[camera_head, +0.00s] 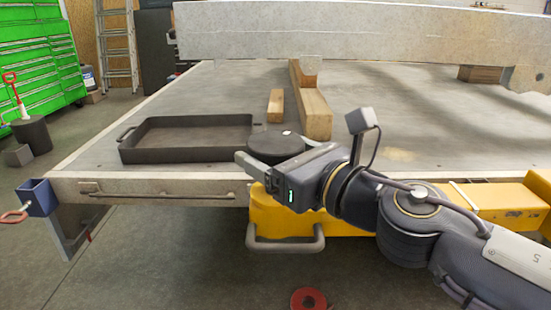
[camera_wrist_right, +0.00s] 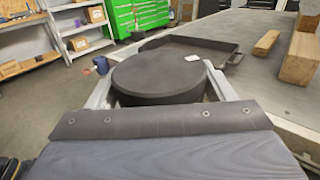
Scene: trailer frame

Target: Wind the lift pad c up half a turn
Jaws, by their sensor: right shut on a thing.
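The lift pad (camera_head: 276,146) is a dark round disc with a small white mark on its top, near the front edge of the grey table. It also shows in the right wrist view (camera_wrist_right: 160,75), large and centred. My right gripper (camera_head: 262,163) comes in from the right and is shut on the pad, with one finger on each side of its rim. The pad's underside and whatever carries it are hidden. I cannot read a letter on the pad. My left gripper is not in view.
A dark shallow tray (camera_head: 190,155) lies left of the pad. Wooden blocks (camera_head: 312,112) and a long grey beam (camera_head: 360,32) are behind. A yellow unit (camera_head: 262,215) with a handle sits below the table edge. A blue clamp (camera_head: 37,197) is at the left corner.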

